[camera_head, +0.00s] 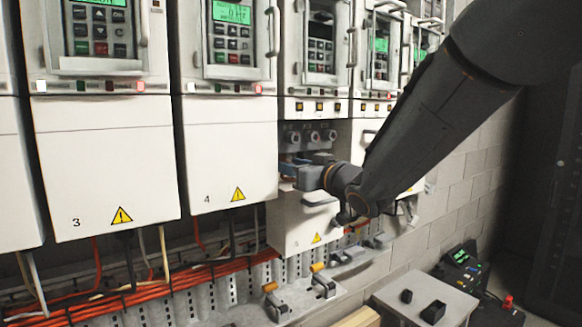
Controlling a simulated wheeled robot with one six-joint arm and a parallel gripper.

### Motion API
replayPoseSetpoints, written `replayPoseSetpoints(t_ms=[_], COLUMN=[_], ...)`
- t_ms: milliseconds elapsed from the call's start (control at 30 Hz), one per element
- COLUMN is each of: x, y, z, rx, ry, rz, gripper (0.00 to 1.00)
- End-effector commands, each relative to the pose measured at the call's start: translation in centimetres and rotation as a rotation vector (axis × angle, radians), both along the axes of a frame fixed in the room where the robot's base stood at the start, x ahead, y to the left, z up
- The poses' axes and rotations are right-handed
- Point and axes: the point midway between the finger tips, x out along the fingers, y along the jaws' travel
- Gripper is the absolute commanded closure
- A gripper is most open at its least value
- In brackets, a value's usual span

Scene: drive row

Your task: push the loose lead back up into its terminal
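A row of round dark terminals (312,137) shows in the opening. Its white cover (295,225), with a yellow warning triangle, sits lower than the neighbouring covers. My gripper (300,172) is in front of the opening, just below the terminals and above the cover's top edge. A small bluish part shows at its tip; I cannot tell what it is. My gripper and wrist hide part of the opening. I cannot make out the loose lead or whether the fingers are open or shut.
Closed drives 3 (105,165) and 4 (231,150) stand to the left. Orange cables (150,287) run in a slotted duct below. A grey-topped stand (425,290) with small black blocks is at lower right.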

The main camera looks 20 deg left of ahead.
Motion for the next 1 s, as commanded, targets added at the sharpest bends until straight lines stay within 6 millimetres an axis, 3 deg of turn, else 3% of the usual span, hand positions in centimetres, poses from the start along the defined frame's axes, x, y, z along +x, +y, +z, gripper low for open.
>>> replayPoseSetpoints(t_ms=[233, 700, 1000], x=[-0.5, -4.5, -5.1], y=[-0.7, -5.4, -6.0], z=[0.0, 0.0, 0.0], rx=[0.000, 0.002, -0.001], ry=[-0.001, -0.001, -0.001], rz=[-0.001, -0.001, 0.000], gripper=[0.64, 0.64, 0.64])
